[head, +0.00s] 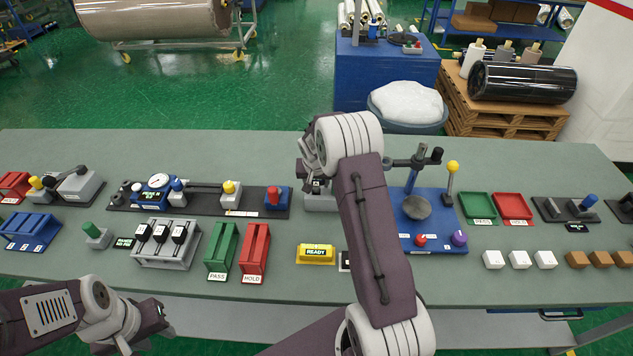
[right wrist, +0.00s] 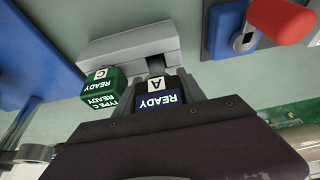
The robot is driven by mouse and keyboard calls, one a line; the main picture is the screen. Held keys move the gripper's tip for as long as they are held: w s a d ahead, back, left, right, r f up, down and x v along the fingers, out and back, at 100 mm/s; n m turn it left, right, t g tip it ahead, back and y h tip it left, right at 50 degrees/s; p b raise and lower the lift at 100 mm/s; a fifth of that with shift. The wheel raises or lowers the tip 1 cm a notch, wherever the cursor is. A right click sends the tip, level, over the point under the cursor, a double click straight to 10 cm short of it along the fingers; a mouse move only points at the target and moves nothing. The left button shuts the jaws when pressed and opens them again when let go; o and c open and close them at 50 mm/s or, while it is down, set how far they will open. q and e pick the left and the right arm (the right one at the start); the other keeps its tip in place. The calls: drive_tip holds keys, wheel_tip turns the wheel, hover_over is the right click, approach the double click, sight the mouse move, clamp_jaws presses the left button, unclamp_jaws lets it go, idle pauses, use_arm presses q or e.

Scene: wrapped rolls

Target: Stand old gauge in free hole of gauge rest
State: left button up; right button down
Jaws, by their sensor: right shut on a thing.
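The grey gauge rest (head: 320,203) lies on the table near the middle, mostly hidden by my right arm. It also shows in the right wrist view (right wrist: 125,48). A green gauge (right wrist: 99,85) marked C, TYPE C READY, stands at its left part in that view. My right gripper (right wrist: 157,88) is shut on a blue gauge (right wrist: 160,101) marked A, READY. This gauge is at the rest beside the green one, in front of a dark gap; whether it is seated cannot be told. My left gripper (head: 150,328) is low at the left, off the table's front edge, its jaw opening unclear.
A blue fixture (head: 430,200) with a round plate and post stands to the right of the rest. A yellow READY block (head: 316,254) lies in front. Green (head: 222,248) and red (head: 256,250) bins and a dark gauge board (head: 225,198) are at left.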

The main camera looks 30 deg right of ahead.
drive_tip(key=shift+f, duration=0.25)
drive_tip(key=c, duration=0.6)
unclamp_jaws()
drive_tip(key=b+v, duration=0.1)
drive_tip(key=v, duration=0.8)
drive_tip(key=shift+w, duration=0.1)
drive_tip(key=shift+r, duration=0.1)
